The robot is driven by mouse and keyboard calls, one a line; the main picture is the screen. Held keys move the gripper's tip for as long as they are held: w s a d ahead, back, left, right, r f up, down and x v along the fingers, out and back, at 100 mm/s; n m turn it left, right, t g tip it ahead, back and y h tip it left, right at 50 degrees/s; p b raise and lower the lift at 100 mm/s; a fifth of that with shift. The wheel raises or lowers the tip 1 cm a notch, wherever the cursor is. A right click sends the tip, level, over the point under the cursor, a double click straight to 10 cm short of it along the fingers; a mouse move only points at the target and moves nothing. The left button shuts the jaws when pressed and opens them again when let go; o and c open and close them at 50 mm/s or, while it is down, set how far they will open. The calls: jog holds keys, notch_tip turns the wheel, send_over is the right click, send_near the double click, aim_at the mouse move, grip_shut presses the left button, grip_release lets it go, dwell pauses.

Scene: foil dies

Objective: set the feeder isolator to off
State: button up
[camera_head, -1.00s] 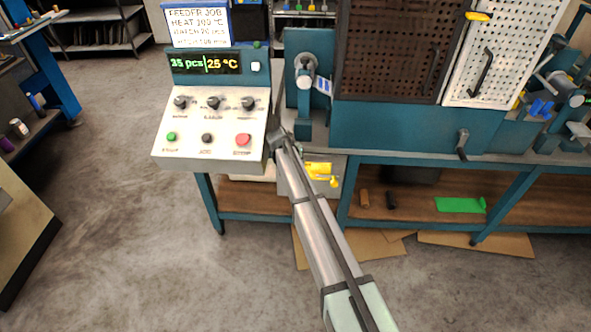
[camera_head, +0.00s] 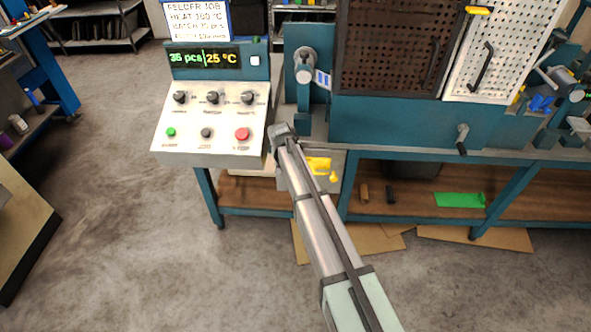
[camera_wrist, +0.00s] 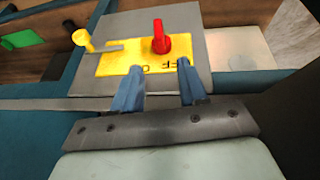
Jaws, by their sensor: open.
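The feeder isolator is a grey box with a yellow plate (camera_wrist: 118,58) and a red rotary handle (camera_wrist: 160,38), seen in the wrist view. Part of an "OFF" label shows on the plate near my fingers. A yellow knob (camera_wrist: 83,38) with a grey stem sits beside the plate. In the head view the yellow plate (camera_head: 318,164) shows below the bench edge, partly behind my arm; the red handle is hidden there. My gripper (camera_wrist: 160,80) is open and empty, its two blue fingers apart, just short of the red handle and pointing toward it.
The control panel (camera_head: 213,100) with knobs and buttons stands left of my arm. The teal machine (camera_head: 400,125) with perforated guards is above right. A crank handle (camera_head: 462,140) juts from its front. A lower shelf (camera_head: 410,200) holds a green piece (camera_head: 458,200).

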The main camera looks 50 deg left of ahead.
jog(key=x, duration=1.3)
jog(key=shift+f, duration=0.15)
jog(key=shift+c, duration=0.2)
grip_shut()
